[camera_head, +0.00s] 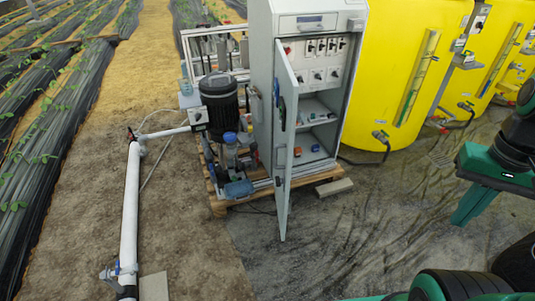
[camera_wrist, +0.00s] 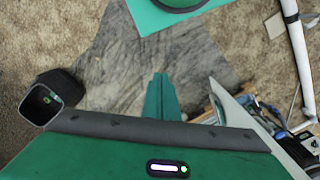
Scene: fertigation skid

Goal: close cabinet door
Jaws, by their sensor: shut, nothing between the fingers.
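The grey cabinet (camera_head: 259,60) stands on a wooden pallet, with its inner shelves and switch panel in view. Its door (camera_head: 285,150) is swung wide open and points toward the camera, seen nearly edge-on. My gripper (camera_head: 460,217) is at the right of the head view, well apart from the door, over the floor in front of the yellow tanks. Its green fingers are together and empty. In the wrist view my gripper (camera_wrist: 161,78) points over bare floor, and a pale panel that looks like the door (camera_wrist: 230,108) lies to its right.
Yellow tanks (camera_head: 395,75) with valves stand right of the cabinet. A black motor (camera_head: 219,100) and pipework crowd the pallet (camera_head: 219,207) on the left. A white pipe (camera_head: 131,215) runs along the ground. The wet floor (camera_head: 370,220) in front of the cabinet is mostly clear.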

